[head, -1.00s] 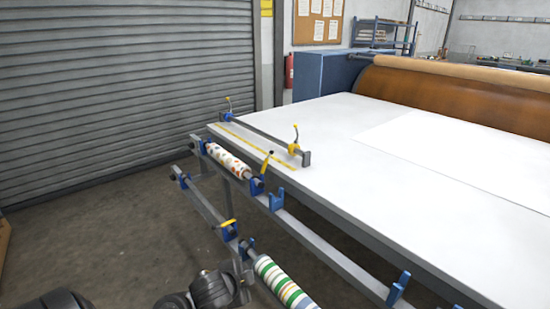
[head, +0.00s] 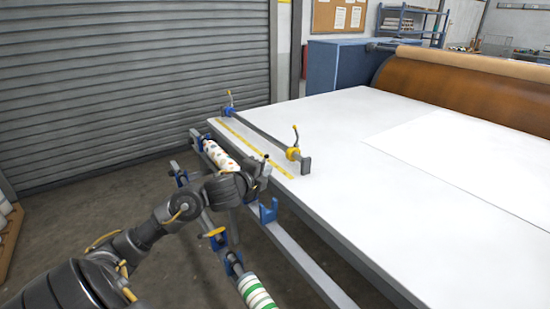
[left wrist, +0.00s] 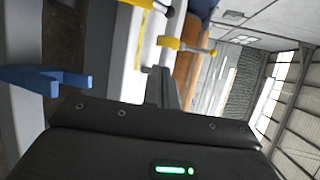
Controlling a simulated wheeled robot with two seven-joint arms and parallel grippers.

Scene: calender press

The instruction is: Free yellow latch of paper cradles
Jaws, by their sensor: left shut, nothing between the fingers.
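A patterned paper roll (head: 220,156) lies in the upper blue cradles at the table's left edge. My left gripper (head: 265,168) is shut and empty at its near end, and covers the place of the upright yellow latch there. A lower yellow latch (head: 211,232) lies roughly level on the lower rail. In the left wrist view, my shut fingers (left wrist: 163,88) point at a yellow part with a lever (left wrist: 186,45). I cannot tell whether they touch it, or which fitting it is. My right gripper is not in view.
A clamp bar (head: 262,132) with upright levers lies on the white table (head: 345,205). An empty blue cradle (head: 268,211) stands near my gripper and also shows in the left wrist view (left wrist: 40,77). A green-striped roll (head: 256,292) sits below.

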